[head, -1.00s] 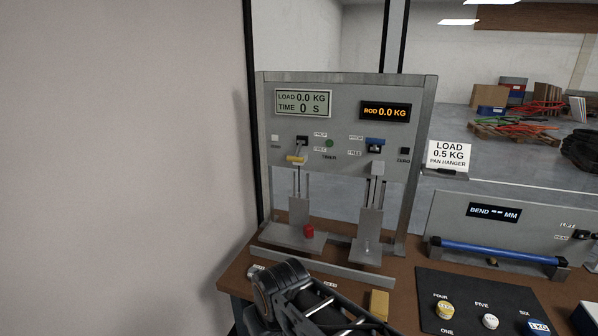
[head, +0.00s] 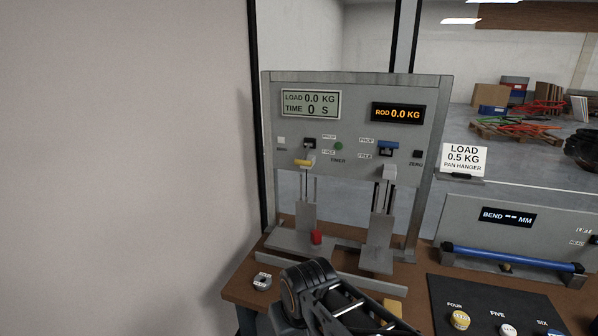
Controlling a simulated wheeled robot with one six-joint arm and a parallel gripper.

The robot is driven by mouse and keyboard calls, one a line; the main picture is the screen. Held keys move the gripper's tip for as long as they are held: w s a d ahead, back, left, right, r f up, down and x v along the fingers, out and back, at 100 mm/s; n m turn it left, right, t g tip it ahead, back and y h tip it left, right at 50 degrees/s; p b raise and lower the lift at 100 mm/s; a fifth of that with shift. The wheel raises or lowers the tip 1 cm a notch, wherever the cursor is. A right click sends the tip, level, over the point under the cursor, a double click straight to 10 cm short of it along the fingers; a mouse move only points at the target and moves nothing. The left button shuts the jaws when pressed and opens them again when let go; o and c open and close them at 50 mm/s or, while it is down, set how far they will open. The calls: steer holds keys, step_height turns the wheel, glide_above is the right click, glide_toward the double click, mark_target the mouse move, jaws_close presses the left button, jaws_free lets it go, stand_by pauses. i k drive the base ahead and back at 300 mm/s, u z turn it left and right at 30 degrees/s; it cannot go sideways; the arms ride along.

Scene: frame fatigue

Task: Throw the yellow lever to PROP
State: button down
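The yellow lever (head: 304,162) is on the left part of the grey test rig panel (head: 354,136), below a dark slotted mount. Its yellow handle hangs low, slightly below the level of the FREE label (head: 328,152). The PROP label (head: 329,137) is above that, to the right of the mount. My gripper is outside the picture; only my arm links show at the bottom centre, in front of the rig. Nothing covers the yellow lever.
A blue lever (head: 389,146) sits right of the green timer button (head: 339,146). A red piece (head: 317,237) stands on the rig's left plate. A small round weight (head: 262,281) lies at the bench's left. The bending rig (head: 520,235) and black mat (head: 475,290) are right.

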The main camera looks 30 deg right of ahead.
mark_target(304, 162)
steer(key=i, duration=0.9)
steer(key=z, duration=0.05)
